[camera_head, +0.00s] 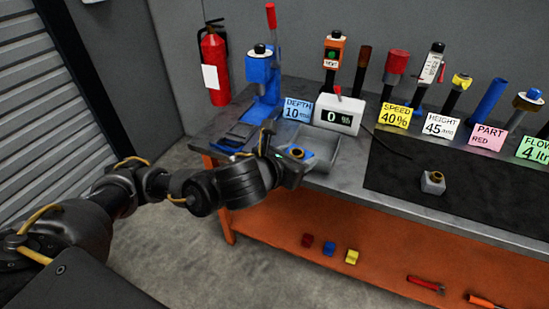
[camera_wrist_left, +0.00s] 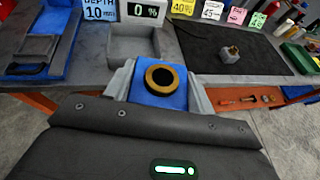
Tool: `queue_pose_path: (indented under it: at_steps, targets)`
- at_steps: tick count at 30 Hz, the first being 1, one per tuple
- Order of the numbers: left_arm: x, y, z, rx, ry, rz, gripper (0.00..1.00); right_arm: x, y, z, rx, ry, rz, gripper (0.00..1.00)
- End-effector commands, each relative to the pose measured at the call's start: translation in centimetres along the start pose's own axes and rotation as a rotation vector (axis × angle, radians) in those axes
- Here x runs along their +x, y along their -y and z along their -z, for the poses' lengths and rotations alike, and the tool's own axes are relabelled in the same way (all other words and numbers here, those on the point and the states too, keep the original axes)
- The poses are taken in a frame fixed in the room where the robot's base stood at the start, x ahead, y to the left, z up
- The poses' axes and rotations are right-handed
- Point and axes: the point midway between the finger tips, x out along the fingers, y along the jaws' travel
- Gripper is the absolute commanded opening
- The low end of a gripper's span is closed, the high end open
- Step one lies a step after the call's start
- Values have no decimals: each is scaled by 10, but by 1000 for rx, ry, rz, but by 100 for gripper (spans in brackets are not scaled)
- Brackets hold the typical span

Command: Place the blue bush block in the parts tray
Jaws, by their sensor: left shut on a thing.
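The blue bush block (camera_head: 296,152) has a brass ring with a dark hole on top. My left gripper (camera_wrist_left: 160,90) is shut on it, one finger on each side; in the head view the gripper (camera_head: 292,158) is partly hidden by its own wrist. The parts tray (camera_head: 326,151) is a grey open box on the bench, and it also shows in the left wrist view (camera_wrist_left: 124,47). In the head view the block overlaps the tray's near left part; its height over the tray is hard to tell. My right gripper is not in view.
A blue press (camera_head: 262,78) stands behind the tray at left. A white display reading 0 % (camera_head: 338,115) stands right behind the tray. A grey block with a brass bush (camera_head: 432,183) sits on the black mat (camera_head: 480,185). Several tools and label cards line the back.

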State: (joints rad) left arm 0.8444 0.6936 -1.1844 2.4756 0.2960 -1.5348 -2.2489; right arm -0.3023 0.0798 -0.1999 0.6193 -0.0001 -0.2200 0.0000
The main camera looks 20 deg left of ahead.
Motion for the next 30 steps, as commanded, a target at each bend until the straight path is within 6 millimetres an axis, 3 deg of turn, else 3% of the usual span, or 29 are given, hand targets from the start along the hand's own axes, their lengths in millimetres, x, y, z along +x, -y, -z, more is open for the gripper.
queue_pose_path:
  at_steps: [8,18,23,26,30]
  targets:
    - [9,-18,-16,-36,0,-66,0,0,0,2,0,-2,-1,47]
    - [17,-60,-9,-74,1,-175,0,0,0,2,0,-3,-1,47]
    - [18,-67,-6,-80,3,-193,0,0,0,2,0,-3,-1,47]
    - [18,-68,-5,-81,4,-195,0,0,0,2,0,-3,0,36]
    - [19,-67,-5,-79,4,-193,0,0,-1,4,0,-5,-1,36]
